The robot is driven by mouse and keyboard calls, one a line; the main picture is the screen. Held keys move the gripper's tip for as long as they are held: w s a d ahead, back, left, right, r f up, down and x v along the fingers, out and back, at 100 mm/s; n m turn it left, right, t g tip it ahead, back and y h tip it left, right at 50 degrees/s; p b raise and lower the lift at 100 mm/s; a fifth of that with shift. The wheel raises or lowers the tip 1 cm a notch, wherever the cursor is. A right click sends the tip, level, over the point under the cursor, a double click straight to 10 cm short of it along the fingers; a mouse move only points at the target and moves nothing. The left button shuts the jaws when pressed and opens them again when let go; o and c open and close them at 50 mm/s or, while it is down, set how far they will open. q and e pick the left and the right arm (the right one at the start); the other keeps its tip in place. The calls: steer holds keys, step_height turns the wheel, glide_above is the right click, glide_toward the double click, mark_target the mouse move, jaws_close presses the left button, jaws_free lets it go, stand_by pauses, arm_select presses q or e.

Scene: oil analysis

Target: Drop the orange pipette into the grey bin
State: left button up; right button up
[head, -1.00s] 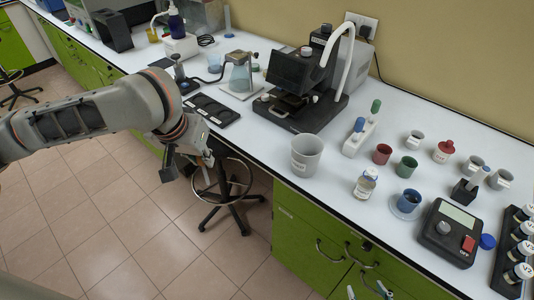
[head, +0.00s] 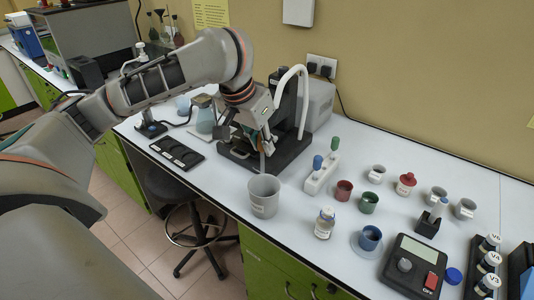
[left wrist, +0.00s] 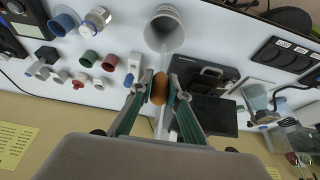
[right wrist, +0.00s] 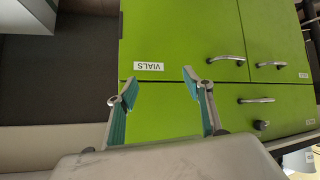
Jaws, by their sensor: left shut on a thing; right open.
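The orange pipette (left wrist: 160,88) is between the fingers of my left gripper (left wrist: 160,86) in the left wrist view. Its orange bulb shows, and a thin pale stem points toward the bin. In the head view my left gripper (head: 264,142) is in front of the black instrument, behind the bin. The grey bin (head: 264,196) stands upright on the bench near the front edge; its open mouth also shows in the left wrist view (left wrist: 164,32). The pipette is outside the bin's mouth. My right gripper (right wrist: 155,92) is open and empty, facing green drawers.
The black instrument (head: 280,150) stands close behind the bin. A rack with blue and green pipettes (head: 322,176), a vial (head: 325,223) and several coloured cups are to the right. A black tray (head: 176,152) lies left. A stool (head: 180,200) stands below the bench.

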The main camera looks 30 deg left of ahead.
mark_target(263, 161)
arm_select(q)
steer(key=shift+w+d, duration=0.1)
steer(key=shift+w, duration=0.05)
steer(key=shift+f, duration=0.1)
step_height(263, 161, down, 3)
steer(key=shift+f, duration=1.3)
steer(key=o, duration=0.9)
steer(key=shift+c, duration=0.2)
steer(key=shift+o, duration=0.3)
